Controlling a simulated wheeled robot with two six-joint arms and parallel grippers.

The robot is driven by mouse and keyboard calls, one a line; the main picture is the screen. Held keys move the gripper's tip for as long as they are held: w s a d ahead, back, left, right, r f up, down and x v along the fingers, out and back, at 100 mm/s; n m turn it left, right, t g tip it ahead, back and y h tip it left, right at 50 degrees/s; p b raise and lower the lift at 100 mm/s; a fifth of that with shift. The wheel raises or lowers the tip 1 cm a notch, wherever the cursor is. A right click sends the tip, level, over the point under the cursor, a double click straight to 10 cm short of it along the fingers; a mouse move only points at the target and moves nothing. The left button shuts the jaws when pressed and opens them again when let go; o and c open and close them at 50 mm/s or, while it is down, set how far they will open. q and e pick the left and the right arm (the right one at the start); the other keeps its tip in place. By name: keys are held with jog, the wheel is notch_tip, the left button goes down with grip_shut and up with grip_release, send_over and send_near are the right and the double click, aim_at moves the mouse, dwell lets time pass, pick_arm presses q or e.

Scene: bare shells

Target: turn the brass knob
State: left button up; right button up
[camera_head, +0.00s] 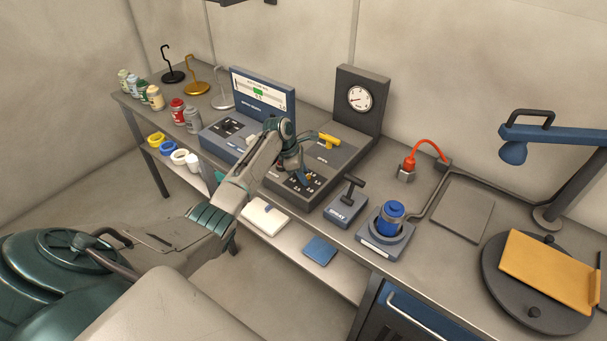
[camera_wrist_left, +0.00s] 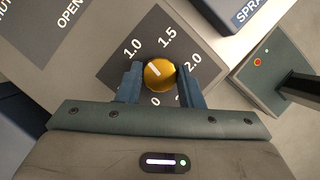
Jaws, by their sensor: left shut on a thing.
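The brass knob (camera_wrist_left: 160,75) sits on a dark dial plate (camera_wrist_left: 128,72) printed 1.0, 1.5, 2.0 and 0 in the left wrist view. A short white mark on the knob points up and left, roughly toward 1.0. My left gripper (camera_wrist_left: 160,84) is shut on the knob, with one blue finger on each side. In the head view my left gripper (camera_head: 301,176) reaches down to the grey control box (camera_head: 343,161), and its fingers and wrist hide the knob there. My right gripper is not in view.
A yellow lever (camera_head: 329,140) and a round gauge (camera_head: 360,97) stand behind the knob. A blue-framed meter (camera_head: 262,96) is to the left. A black-handled lever unit (camera_head: 346,203) and a blue canister (camera_head: 391,215) stand close on the right.

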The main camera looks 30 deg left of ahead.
pick_arm(q)
jog(key=m+g, duration=0.1)
jog(key=m, duration=0.2)
jog(key=shift+w+h, duration=0.15)
jog(key=shift+h, duration=0.25)
jog(key=m+g+b, duration=0.1)
jog(key=m, duration=0.3)
jog(key=shift+w+g, duration=0.1)
jog(key=shift+g, duration=0.2)
jog(key=m+b, duration=0.1)
jog(key=m, duration=0.1)
jog(key=m+g+b, duration=0.1)
jog(key=m+b, duration=0.1)
jog(key=shift+w+f+g, duration=0.1)
jog(key=shift+g, duration=0.2)
jog(key=m+g+y+b, duration=0.1)
jog(key=m+b, duration=0.1)
jog(key=m, duration=0.3)
jog(key=shift+w+d, duration=0.1)
jog(key=m+g+y+b, duration=0.1)
jog(key=m, duration=0.1)
jog(key=shift+m, duration=0.3)
jog(key=shift+d+m+g+y, duration=0.1)
jog(key=shift+m+g+y, duration=0.4)
jog(key=shift+m, duration=1.3)
jog(key=shift+y, duration=0.3)
jog(key=o, duration=1)
jog(key=shift+c, duration=0.2)
